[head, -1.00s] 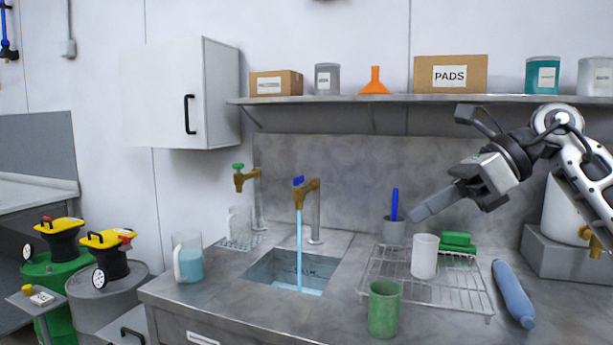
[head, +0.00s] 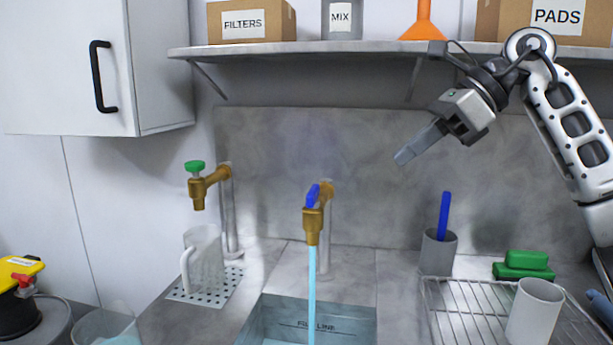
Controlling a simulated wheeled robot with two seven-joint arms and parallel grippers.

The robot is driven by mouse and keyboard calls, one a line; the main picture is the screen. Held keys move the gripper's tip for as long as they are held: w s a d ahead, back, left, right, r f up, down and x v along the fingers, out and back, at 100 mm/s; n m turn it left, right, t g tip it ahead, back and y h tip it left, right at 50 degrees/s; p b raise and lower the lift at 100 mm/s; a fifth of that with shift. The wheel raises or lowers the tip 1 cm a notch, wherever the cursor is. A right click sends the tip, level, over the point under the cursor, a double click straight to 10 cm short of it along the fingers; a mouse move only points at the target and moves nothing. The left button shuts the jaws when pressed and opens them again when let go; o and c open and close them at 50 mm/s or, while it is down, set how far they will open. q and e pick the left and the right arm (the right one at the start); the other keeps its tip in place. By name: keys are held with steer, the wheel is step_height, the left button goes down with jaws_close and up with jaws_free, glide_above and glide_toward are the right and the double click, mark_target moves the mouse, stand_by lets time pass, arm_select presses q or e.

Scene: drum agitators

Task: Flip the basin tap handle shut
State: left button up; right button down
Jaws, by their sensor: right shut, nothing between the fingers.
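The basin tap (head: 314,222) is brass with a blue handle (head: 313,195) on top, at the middle of the head view. A stream of blue water (head: 312,290) runs from its spout into the basin (head: 262,318), where blue water shows at the bottom. My right gripper (head: 402,158) is shut and empty. It is in the air to the right of the tap and a little higher in the picture, apart from the handle, its fingers pointing down and left. My left gripper is not in view.
A second brass tap with a green knob (head: 195,167) stands to the left, above a clear jug (head: 205,260) on a perforated plate. A grey cup with a blue stick (head: 438,252), a wire rack (head: 455,310) and a white cup (head: 535,312) are to the right. The shelf (head: 350,52) runs overhead.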

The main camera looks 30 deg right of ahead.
steer(key=s, duration=0.1)
glide_toward(315, 205)
steer(key=x, duration=0.5)
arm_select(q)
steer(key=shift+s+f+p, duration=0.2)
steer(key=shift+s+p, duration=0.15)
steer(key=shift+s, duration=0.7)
arm_select(e)
steer(key=shift+w+a+f, duration=0.25)
steer(key=shift+a+f, duration=0.05)
steer(key=shift+f, duration=0.05)
steer(key=shift+a, duration=0.1)
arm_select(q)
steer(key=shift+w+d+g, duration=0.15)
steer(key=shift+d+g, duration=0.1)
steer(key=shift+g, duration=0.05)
arm_select(e)
steer(key=shift+m+t+h, duration=0.3)
steer(key=shift+m, duration=0.1)
